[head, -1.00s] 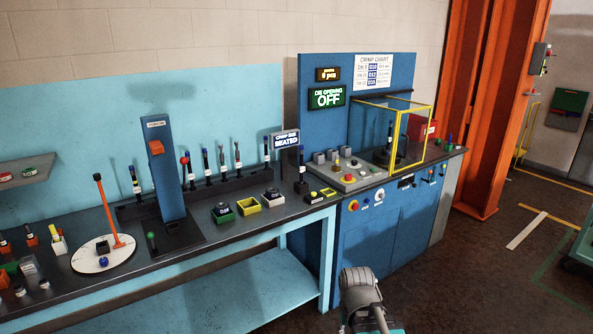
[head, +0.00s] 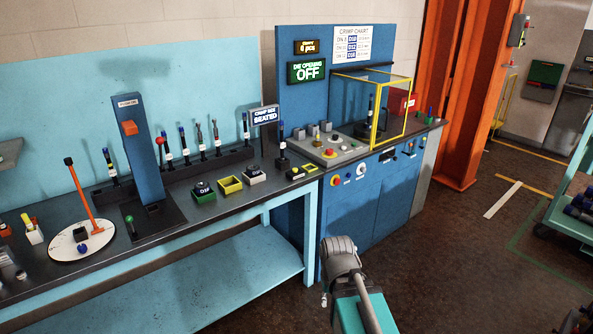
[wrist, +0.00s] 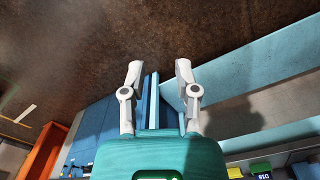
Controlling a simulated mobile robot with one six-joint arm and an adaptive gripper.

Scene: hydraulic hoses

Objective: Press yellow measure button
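A small dark unit with yellow on top (head: 295,173) sits at the right end of the bench, below the "CRIMP DIE SEATED" sign. A second small yellow-topped piece (head: 309,168) is beside it. I cannot read a label on either, so I cannot tell which is the measure button. My gripper (wrist: 159,70) shows in the wrist view with its two grey fingers apart and nothing between them. It is away from the yellow pieces. In the head view my arm shows at the bottom middle, in front of the bench; the fingertips cannot be made out there.
The light blue bench (head: 215,275) carries a green tray (head: 204,197), a yellow tray (head: 230,184) and a row of upright tools. The blue crimp machine (head: 350,215) has a yellow-framed guard (head: 408,105) and a red button (head: 330,153). The dark floor ahead is open.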

